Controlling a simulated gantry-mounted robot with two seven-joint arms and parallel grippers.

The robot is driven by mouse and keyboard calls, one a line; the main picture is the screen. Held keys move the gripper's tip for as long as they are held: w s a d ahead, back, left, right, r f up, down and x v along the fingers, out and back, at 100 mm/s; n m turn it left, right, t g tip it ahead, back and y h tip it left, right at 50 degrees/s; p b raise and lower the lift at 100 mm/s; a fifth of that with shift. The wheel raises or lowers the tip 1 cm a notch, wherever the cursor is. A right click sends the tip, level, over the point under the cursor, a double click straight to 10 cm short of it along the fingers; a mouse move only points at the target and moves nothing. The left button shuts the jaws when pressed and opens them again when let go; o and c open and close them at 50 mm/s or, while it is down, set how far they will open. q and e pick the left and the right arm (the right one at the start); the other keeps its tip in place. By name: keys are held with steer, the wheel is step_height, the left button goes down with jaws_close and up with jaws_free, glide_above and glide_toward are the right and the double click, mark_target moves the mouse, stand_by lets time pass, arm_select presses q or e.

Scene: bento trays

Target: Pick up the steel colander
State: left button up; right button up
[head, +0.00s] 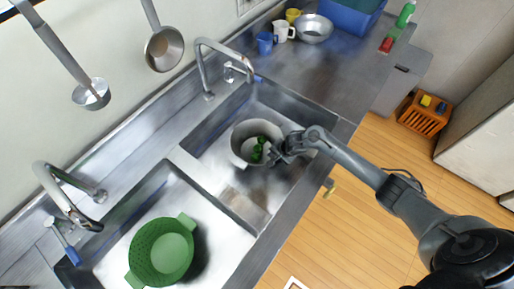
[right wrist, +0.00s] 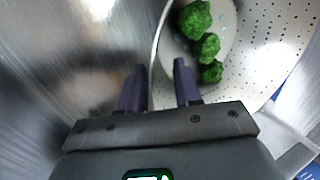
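The steel colander (head: 242,132), pale grey with small holes, stands in the far sink basin in the head view. Several pieces of green broccoli (head: 258,148) lie inside it. In the right wrist view the colander (right wrist: 265,50) fills the upper right, with the broccoli (right wrist: 205,45) on its bottom. My right gripper (head: 273,157) is at the colander's right rim. In the wrist view its two dark fingers (right wrist: 159,68) are apart, and the rim runs into the gap between them. I cannot tell whether either finger touches it. My left gripper is not in view.
A green colander (head: 143,241) sits in the near basin, with a divider (head: 212,187) between basins. Faucets (head: 213,47) rise along the wall side. Mugs (head: 265,42), a steel bowl (head: 314,28) and a blue bin (head: 350,16) stand on the far counter. Ladles hang on the wall.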

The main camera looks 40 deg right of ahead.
steer(key=shift+w+a+f, duration=0.15)
steer(key=shift+w+f, duration=0.1)
steer(key=shift+f, duration=0.4)
steer(key=shift+c, duration=0.2)
jaws_close()
steer(key=shift+r, duration=0.1)
